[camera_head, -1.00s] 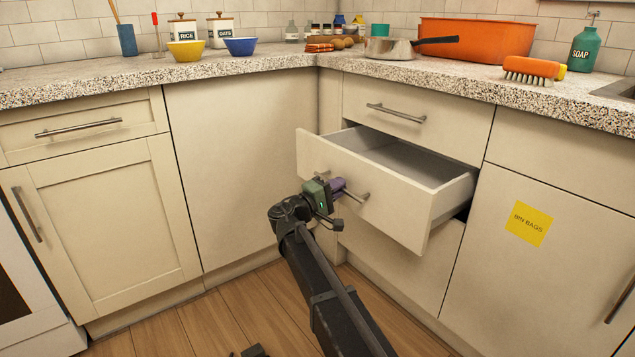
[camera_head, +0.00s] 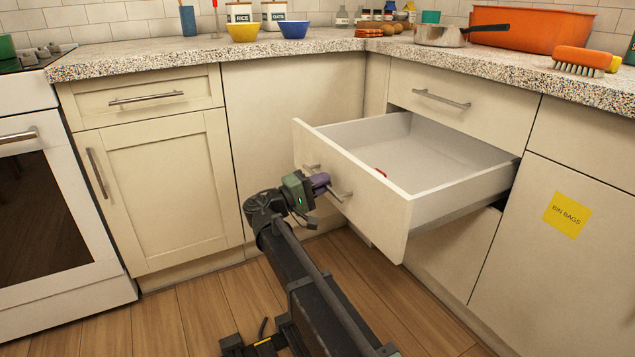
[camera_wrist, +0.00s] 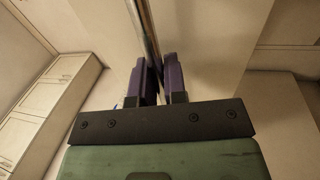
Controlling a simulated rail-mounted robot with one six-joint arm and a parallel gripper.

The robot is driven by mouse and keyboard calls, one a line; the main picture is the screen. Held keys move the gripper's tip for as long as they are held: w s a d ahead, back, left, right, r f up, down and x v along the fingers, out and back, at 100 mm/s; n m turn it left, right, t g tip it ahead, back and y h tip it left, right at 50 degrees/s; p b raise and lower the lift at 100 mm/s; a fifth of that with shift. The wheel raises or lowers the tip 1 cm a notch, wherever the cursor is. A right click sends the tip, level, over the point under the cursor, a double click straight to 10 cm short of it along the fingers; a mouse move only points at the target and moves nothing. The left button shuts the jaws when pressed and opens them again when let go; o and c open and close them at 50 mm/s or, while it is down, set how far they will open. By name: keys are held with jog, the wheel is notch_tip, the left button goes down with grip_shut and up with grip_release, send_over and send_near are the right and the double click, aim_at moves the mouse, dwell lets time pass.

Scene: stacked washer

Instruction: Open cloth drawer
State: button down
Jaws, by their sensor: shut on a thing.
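The drawer (camera_head: 362,206) is the middle one of the right cabinet stack, and it stands well out from the cabinet. Its inside (camera_head: 415,155) is pale and mostly bare, with a small red thing (camera_head: 381,173) just behind the front panel. My gripper (camera_head: 322,184) is at the drawer's front, shut on its metal bar handle (camera_head: 343,196). In the wrist view the purple fingers (camera_wrist: 160,82) lie on both sides of the handle bar (camera_wrist: 146,30). The part of the bar between the fingers is partly hidden.
A shut drawer (camera_head: 465,100) is above the open one. A cupboard door with a yellow bin bags label (camera_head: 567,215) is at the right. A white oven (camera_head: 50,200) is at the left. The wooden floor (camera_head: 190,315) in front of the cabinets is clear.

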jog(key=c, duration=1.2)
grip_release()
jog(key=b+v, duration=0.2)
jog(key=v, duration=0.8)
jog(key=shift+s+a, duration=0.25)
jog(key=shift+a, duration=0.1)
jog(key=shift+f, duration=0.15)
